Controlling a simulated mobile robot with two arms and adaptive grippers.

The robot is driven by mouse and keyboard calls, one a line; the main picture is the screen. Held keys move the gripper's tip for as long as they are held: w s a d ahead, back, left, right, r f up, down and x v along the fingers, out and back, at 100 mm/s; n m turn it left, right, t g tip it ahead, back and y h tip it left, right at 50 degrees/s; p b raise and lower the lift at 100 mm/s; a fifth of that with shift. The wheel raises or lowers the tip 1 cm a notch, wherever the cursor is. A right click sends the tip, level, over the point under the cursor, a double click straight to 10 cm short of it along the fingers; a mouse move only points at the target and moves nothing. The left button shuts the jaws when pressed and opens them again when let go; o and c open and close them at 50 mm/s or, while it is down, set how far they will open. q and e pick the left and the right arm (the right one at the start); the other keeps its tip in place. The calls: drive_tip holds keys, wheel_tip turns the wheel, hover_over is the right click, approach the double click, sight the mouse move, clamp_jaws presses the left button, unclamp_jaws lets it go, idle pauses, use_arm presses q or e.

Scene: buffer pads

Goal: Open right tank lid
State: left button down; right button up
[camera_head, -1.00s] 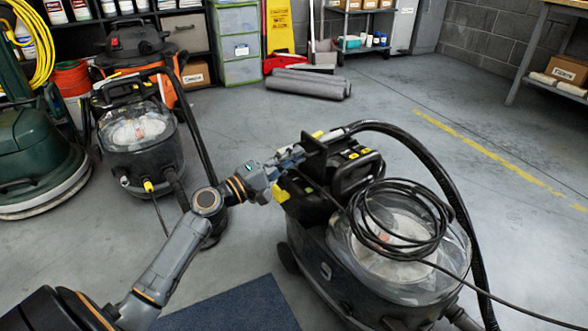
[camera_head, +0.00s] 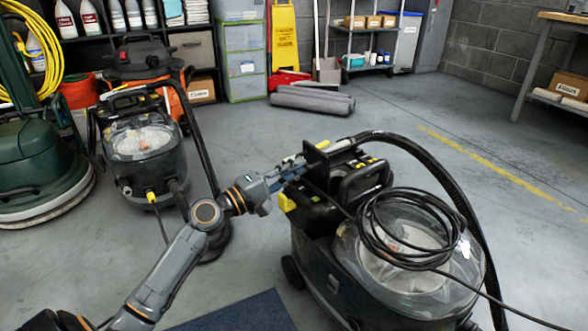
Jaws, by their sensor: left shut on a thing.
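A black carpet extractor (camera_head: 325,262) stands at the right front of the head view. Its clear round tank lid (camera_head: 365,258) sits on the front of the machine, partly covered by a coiled black cable (camera_head: 405,240). My left gripper (camera_head: 290,172) is at the machine's rear upper part, beside the black handle bracket (camera_head: 325,158). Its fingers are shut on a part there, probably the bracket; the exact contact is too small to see. My right gripper is not in view.
A second extractor (camera_head: 145,165) stands at the left, next to a green floor machine (camera_head: 40,165). Rolled grey mats (camera_head: 312,102) lie at the back. A dark blue mat (camera_head: 240,312) is at the front. Open floor lies right of the middle.

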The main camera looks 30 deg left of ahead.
use_arm(q)
drive_tip(key=c, duration=1.4)
unclamp_jaws()
drive_tip(key=shift+d+f, duration=0.1)
drive_tip(key=shift+f, duration=0.35)
drive_tip(key=shift+w+r, duration=0.1)
drive_tip(key=shift+r, duration=0.05)
drive_tip(key=v, duration=1.2)
